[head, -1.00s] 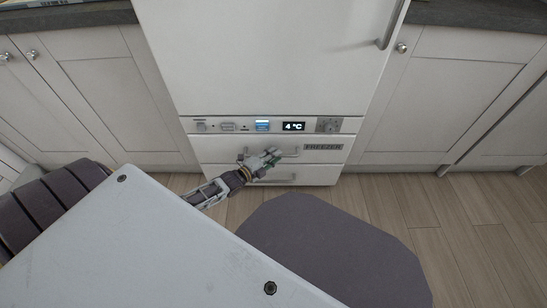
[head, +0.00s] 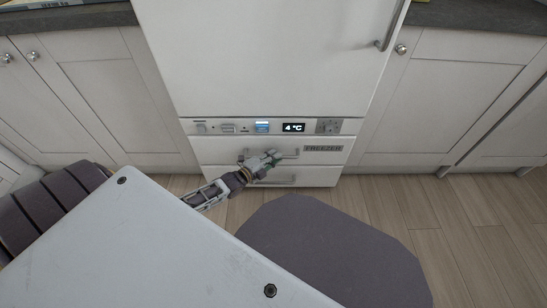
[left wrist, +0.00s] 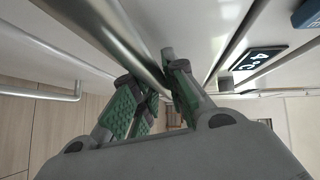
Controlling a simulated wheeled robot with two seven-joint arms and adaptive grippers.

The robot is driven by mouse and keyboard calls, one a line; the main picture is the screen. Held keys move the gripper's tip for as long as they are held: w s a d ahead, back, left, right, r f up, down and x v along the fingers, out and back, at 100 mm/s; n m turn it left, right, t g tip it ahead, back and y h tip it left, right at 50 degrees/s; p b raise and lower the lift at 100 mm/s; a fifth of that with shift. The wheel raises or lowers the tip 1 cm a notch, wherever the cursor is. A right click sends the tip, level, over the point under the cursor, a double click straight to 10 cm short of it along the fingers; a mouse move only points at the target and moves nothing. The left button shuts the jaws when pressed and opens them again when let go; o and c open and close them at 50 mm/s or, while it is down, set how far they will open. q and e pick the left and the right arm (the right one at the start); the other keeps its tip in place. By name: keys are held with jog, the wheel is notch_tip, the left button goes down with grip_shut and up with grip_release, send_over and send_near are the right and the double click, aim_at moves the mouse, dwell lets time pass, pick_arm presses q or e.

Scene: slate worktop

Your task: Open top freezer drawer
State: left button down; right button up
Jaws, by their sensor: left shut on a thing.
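The top freezer drawer (head: 215,150) is a white front with a grey "FREEZER" label, below the fridge's control strip. Its handle (head: 290,154) is a horizontal metal bar. My left gripper (head: 268,159) is at the middle of this bar. In the left wrist view the green-padded fingers (left wrist: 160,88) are shut around the bar (left wrist: 135,42), one on each side. The gripper hides part of the handle in the head view. The drawer looks flush or nearly so; a small gap is hard to tell. My right gripper is not in view.
A lower drawer with its own handle (head: 285,181) is just beneath. The fridge door (head: 270,60) above is shut, and the display (head: 293,128) reads 4 °C. White cabinets (head: 95,80) flank the fridge. The wooden floor (head: 440,220) in front at the right is clear.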

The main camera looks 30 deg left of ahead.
pick_arm(q)
jog(key=shift+s+d, duration=0.1)
jog(key=s+d+p, duration=0.7)
jog(key=s, duration=0.5)
jog(key=s+d+p, duration=0.7)
jog(key=s+d, duration=0.1)
jog(key=s, duration=0.4)
jog(key=shift+s, duration=0.3)
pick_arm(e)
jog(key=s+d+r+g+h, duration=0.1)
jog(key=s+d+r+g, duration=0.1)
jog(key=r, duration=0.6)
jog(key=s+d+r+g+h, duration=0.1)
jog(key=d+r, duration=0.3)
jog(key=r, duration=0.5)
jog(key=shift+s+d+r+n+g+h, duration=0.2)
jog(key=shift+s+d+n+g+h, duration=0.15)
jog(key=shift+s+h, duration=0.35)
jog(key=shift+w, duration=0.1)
pick_arm(q)
jog(key=c, duration=1.7)
grip_release()
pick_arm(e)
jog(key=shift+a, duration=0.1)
